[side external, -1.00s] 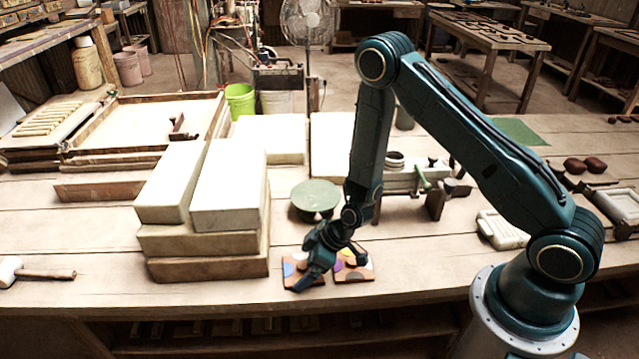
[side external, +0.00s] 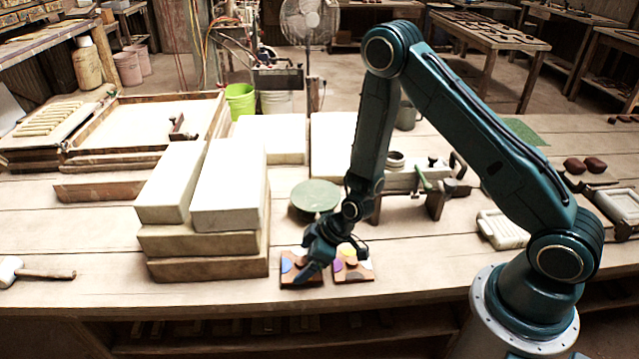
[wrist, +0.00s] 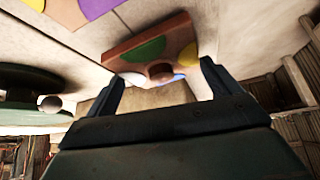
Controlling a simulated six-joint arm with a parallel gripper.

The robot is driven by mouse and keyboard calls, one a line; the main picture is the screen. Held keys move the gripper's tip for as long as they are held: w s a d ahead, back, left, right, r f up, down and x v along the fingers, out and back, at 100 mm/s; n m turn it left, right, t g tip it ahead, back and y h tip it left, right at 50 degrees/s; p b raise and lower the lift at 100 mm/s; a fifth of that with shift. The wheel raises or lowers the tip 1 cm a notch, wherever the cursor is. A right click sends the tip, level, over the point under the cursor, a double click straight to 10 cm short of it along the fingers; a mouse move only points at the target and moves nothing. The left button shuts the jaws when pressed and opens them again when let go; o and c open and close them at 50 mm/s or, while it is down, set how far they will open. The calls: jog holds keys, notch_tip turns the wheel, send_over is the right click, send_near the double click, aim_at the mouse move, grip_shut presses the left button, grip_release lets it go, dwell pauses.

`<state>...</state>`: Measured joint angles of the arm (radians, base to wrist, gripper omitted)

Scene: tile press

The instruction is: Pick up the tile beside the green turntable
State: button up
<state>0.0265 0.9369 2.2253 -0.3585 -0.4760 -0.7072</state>
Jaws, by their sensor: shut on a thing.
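Two tiles with coloured patches and a round knob each lie in front of the green turntable (side external: 315,196) in the side view. My gripper (side external: 312,268) is at the left tile (side external: 290,279), its fingers pointing down. In the wrist view, this brown tile (wrist: 122,59) with green, yellow and blue patches sits between my two fingertips (wrist: 163,72), and my gripper is shut on it. The other tile (side external: 352,273) is just to the right, apart from the held one. My gripper partly covers the left tile. Any gap under it is hard to see.
Stacked pale blocks (side external: 228,190) stand close to the left of my gripper. A mallet (side external: 40,272) lies at the far left. A metal clamp-like device (side external: 437,180) is behind to the right. The table front is clear.

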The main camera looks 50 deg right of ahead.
notch_tip(320, 180, up, 18)
jog(key=shift+r, duration=0.15)
dwell(0.7)
jog(key=shift+r, duration=0.1)
dwell(0.4)
